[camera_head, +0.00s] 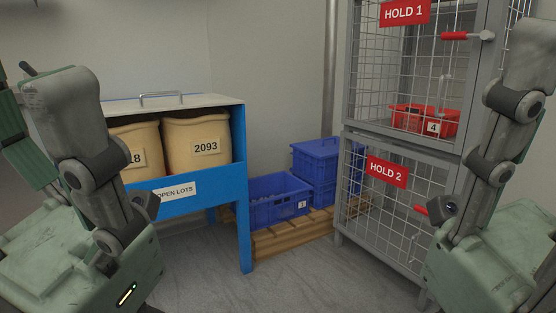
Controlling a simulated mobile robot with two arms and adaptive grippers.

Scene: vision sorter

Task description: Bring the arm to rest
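My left arm stands along the left side of the head view, bent at its joints and in front of the blue open-lots stand. My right arm stands along the right side, in front of part of the wire cage. The fingers of neither gripper can be made out in this view. I cannot see whether either gripper holds anything.
The blue stand (244,200) holds sacks, one marked 2093 (197,145). Blue crates (279,204) sit on a wooden pallet (290,237). A wire cage (345,190) has HOLD 1 above HOLD 2, with a red bin (409,119) in the upper part. The middle floor is clear.

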